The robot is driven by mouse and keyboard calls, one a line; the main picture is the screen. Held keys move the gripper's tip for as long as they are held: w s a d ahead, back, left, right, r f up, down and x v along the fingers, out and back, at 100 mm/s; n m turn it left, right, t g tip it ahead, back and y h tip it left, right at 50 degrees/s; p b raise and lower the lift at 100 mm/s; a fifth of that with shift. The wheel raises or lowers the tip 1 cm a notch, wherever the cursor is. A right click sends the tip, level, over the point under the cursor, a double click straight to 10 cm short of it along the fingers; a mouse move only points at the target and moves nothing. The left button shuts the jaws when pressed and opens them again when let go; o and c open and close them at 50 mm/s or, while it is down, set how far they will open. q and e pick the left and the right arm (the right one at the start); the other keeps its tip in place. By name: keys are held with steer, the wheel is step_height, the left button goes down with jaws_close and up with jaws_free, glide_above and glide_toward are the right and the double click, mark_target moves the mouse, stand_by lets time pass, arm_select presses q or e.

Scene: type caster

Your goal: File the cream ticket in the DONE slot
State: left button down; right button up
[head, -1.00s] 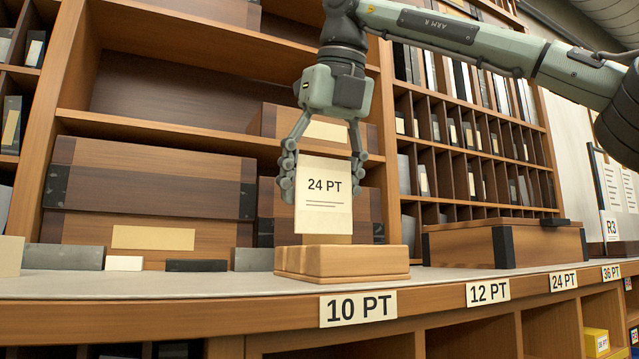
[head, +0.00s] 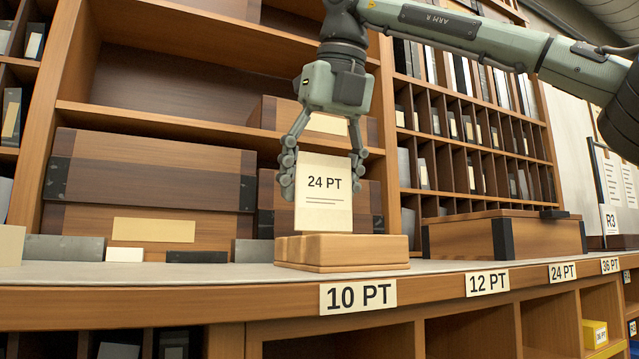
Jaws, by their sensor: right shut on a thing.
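The cream ticket (head: 323,207) is printed "24 PT" with thin lines below. My right gripper (head: 322,175) is shut on it from above, one finger at each side edge, and holds it upright. The ticket's lower edge meets the top line of a light wooden block (head: 342,252) in the head view. I cannot tell whether it touches the block, enters it or hangs in front or behind. No slot marked DONE can be read. My left gripper is not in view.
The block stands on a grey counter (head: 450,268) whose front edge bears labels such as 10 PT (head: 358,296). Wooden cases (head: 150,180) stand behind at left, and a flat wooden box (head: 500,237) at right. Pigeonholes (head: 470,140) fill the back.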

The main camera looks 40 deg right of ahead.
mark_target(320, 212)
steer(key=shift+f+b, duration=1.1)
steer(key=shift+f, duration=0.8)
steer(key=o, duration=0.9)
steer(key=shift+o, duration=0.2)
steer(key=shift+r, duration=0.15)
step_height(320, 212, up, 4)
steer(key=p, duration=0.5)
steer(key=shift+r+p, duration=0.3)
steer(key=shift+r, duration=0.65)
steer(key=shift+f, duration=0.1)
